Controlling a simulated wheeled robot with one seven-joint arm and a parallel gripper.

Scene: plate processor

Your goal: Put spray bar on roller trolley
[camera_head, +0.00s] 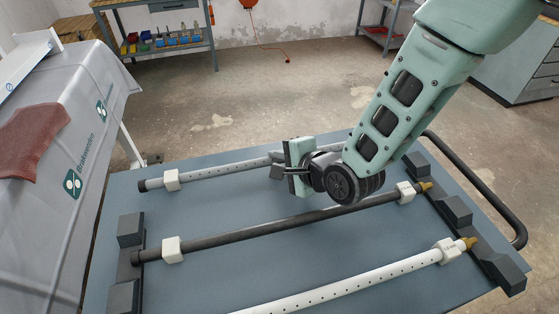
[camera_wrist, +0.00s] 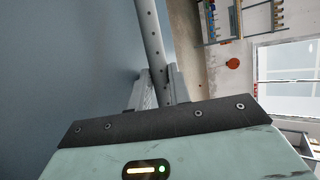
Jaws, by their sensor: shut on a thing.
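In the wrist view the bar (camera_wrist: 149,35) runs up from between the fingers of my gripper (camera_wrist: 158,90). The bar's right part is hidden behind my gripper and arm. I cannot tell whether the bar touches the trolley top or hangs just above it.
A dark bar (camera_head: 300,218) and another white perforated bar (camera_head: 370,273) lie nearer on the trolley. Black end rests (camera_head: 130,230) stand at left and right, with a black handle (camera_head: 500,208) beyond. A cloth-covered table (camera_head: 75,130) stands left. Bare floor lies behind.

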